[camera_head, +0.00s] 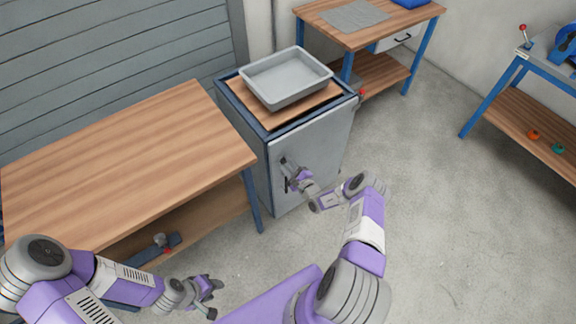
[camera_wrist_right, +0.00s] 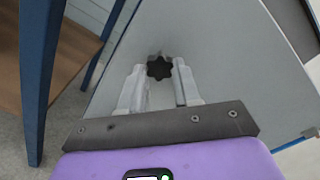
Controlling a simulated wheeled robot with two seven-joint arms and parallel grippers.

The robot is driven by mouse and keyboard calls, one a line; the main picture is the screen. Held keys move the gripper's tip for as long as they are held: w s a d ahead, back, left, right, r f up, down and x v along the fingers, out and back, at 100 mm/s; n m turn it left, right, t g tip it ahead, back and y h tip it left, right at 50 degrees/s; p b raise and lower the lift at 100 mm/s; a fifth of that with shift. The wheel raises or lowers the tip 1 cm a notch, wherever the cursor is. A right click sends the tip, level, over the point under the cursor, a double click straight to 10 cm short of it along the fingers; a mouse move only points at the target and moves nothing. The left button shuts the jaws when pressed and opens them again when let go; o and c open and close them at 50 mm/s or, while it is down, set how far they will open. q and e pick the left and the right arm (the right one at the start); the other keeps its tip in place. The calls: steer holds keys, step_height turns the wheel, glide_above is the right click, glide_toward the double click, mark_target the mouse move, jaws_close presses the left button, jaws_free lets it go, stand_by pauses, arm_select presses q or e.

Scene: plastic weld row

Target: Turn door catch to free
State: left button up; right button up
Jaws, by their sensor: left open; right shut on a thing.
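The door catch is a dark star-shaped knob (camera_wrist_right: 159,68) on the grey door (camera_wrist_right: 235,60) of the cabinet, seen in the right wrist view. The same door (camera_head: 325,140) looks closed in the head view. My right gripper (camera_head: 291,174) is at the left side of the door. Its two fingers (camera_wrist_right: 160,82) are shut on the knob, one on each side. In the head view the gripper mostly hides the knob. My left gripper (camera_head: 210,286) is open and empty, low in front of the workbench and well away from the cabinet.
A grey tray (camera_head: 287,88) sits on the wooden top of the cabinet. A wooden workbench (camera_head: 120,165) stands close on the left; its blue leg (camera_wrist_right: 38,80) is near my right wrist. Another bench (camera_head: 375,30) is behind. The floor (camera_head: 430,200) at right is clear.

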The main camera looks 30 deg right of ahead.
steer(key=o, duration=1.1)
steer(key=shift+c, duration=0.2)
steer(key=s+p, duration=0.1)
steer(key=s, duration=0.6)
steer(key=shift+s+d, duration=0.3)
